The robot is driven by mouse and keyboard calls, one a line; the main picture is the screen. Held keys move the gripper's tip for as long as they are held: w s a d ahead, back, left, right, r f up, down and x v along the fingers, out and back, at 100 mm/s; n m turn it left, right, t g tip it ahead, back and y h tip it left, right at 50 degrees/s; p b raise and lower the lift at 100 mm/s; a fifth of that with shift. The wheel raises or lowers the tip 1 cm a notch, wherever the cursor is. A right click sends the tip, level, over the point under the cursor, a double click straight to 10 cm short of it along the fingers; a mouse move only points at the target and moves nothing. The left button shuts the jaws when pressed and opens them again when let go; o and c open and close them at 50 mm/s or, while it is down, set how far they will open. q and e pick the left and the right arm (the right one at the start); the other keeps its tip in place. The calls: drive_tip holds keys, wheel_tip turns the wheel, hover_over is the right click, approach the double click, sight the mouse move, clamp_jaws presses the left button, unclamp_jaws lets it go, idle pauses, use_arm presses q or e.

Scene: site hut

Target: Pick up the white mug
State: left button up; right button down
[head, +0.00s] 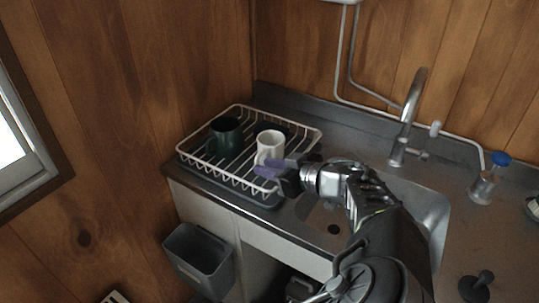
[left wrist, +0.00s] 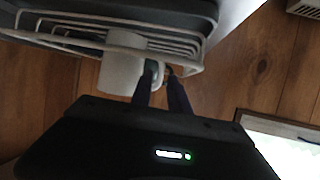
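The white mug (head: 270,146) stands upright in the white wire dish rack, on its right side. In the left wrist view the mug (left wrist: 121,68) is just left of the fingers, its handle close to the fingertips. My left gripper (head: 268,167) reaches in from the right at the rack's front edge, its purplish fingers in front of the mug's lower part. In the left wrist view the fingers of the left gripper (left wrist: 160,75) have a narrow gap at the handle; whether they grip it is unclear. My right gripper is not in view.
A dark green mug (head: 226,136) stands left of the white mug in the dish rack (head: 243,184). A dark item lies behind the white mug. Right of the rack are the sink (head: 431,207) and tap (head: 408,115).

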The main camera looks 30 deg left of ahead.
sight(250, 175)
use_arm(q)
drive_tip(key=shift+x, duration=1.05)
drive_tip(key=shift+p+x, duration=0.4)
drive_tip(key=shift+x, duration=2.3)
drive_tip(key=shift+d+f, duration=0.1)
drive_tip(key=shift+f, duration=0.05)
clamp_jaws()
